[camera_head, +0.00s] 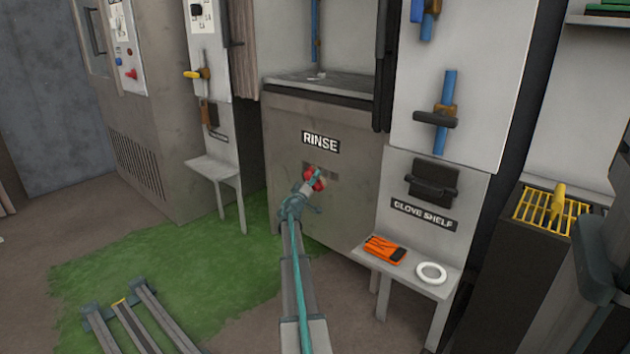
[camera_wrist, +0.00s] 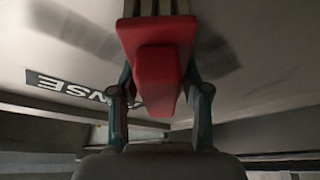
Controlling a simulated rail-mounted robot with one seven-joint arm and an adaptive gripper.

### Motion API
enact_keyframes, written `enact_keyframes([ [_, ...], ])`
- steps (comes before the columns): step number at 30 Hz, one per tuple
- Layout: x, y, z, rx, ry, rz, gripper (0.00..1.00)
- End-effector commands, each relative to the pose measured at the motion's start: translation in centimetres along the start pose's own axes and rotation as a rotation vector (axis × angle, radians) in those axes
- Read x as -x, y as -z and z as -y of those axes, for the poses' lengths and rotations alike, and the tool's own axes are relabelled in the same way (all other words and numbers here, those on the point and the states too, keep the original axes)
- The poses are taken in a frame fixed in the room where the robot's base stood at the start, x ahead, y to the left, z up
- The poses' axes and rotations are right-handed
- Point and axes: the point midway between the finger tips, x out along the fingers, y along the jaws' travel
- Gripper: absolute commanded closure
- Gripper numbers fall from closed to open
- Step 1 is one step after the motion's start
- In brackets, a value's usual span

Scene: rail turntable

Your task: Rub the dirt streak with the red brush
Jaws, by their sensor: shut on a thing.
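In the head view the red brush (camera_head: 320,184) shows as a small red spot at the end of my gripper (camera_head: 314,179), in front of the grey panel below the RINSE sign. The dirt streak shows in the wrist view as dark smudges on both sides of the brush, left (camera_wrist: 75,36) and right (camera_wrist: 214,56). Its middle is hidden behind the brush. I cannot tell whether the bristles touch the panel.
The RINSE sign (camera_head: 320,142) is just above my gripper, with an open bay above it. At the right, the glove shelf (camera_head: 403,274) carries an orange item (camera_head: 384,249) and a white ring (camera_head: 431,273). A small empty shelf (camera_head: 212,166) stands at the left.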

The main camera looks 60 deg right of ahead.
Motion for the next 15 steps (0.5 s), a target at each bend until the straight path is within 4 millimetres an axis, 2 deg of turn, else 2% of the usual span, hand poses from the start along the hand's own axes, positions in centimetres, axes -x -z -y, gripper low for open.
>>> enact_keyframes([
  [9,-0.7,1.7,1.8,-0.001,0.000,-0.001,0.81],
  [15,-0.8,2.2,2.3,0.000,-0.001,0.000,0.81],
])
